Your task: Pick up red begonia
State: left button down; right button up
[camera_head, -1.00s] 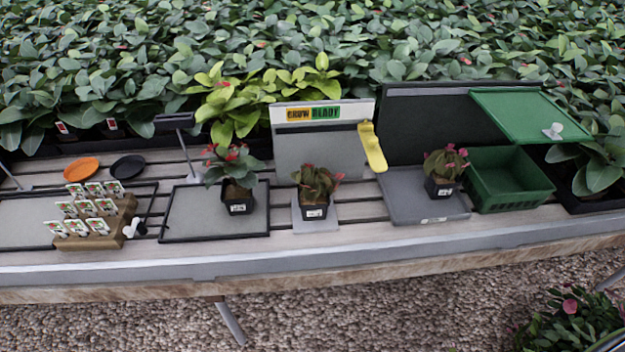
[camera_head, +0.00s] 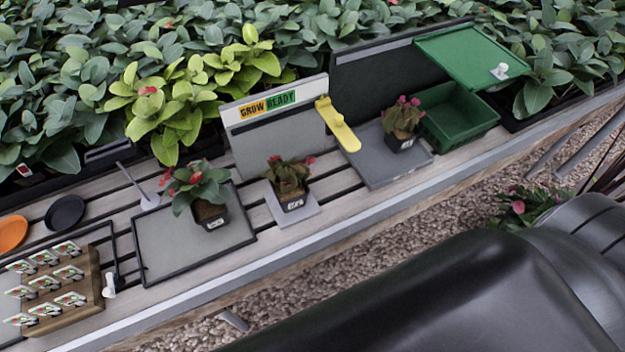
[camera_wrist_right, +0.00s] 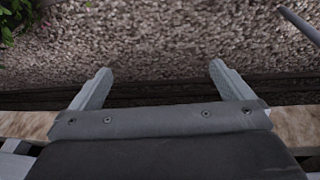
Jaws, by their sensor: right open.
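Three potted flowering plants stand on the slatted bench in the head view. The left plant (camera_head: 196,187) has red blooms and broad green leaves, in a black pot on a framed grey tray. The middle plant (camera_head: 290,177) has small red blooms and darker leaves, in a black pot on a small grey plate. The right plant (camera_head: 403,118) has pink blooms and sits on a dark grey tray. I cannot tell for certain which is the red begonia. My right gripper (camera_wrist_right: 160,80) is open and empty above gravel and the bench edge. My left gripper is not in view.
A "Grow Ready" sign board (camera_head: 272,122) stands behind the middle plant, with a yellow scoop-like piece (camera_head: 338,127) at its right. A green bin (camera_head: 455,117) is at the right. A wooden label rack (camera_head: 85,300) is at the left. My arm covers the lower right.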

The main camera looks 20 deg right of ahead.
jog(key=w+a+r+p, duration=0.1)
jog(key=w+r+p, duration=0.1)
jog(key=r, duration=0.7)
jog(key=w+r+p, duration=0.2)
jog(key=w+r, duration=0.1)
jog(key=r, duration=0.6)
notch_tip(320, 180, up, 14)
jog(key=g+y, duration=0.1)
jog(key=g, duration=0.1)
send_over(289, 188)
jog(key=shift+n, duration=0.4)
jog(key=f, duration=0.5)
jog(key=f+p, duration=0.1)
jog(key=f, duration=0.2)
jog(key=shift+s+d+f, duration=0.15)
jog(key=shift+d, duration=0.2)
jog(key=shift+a+f+p, duration=0.15)
jog(key=shift+f+p, duration=0.05)
jog(key=shift+f, duration=1.35)
jog(key=shift+a+f+p, duration=0.15)
jog(key=shift+f+p, duration=0.05)
jog(key=shift+f, duration=1.3)
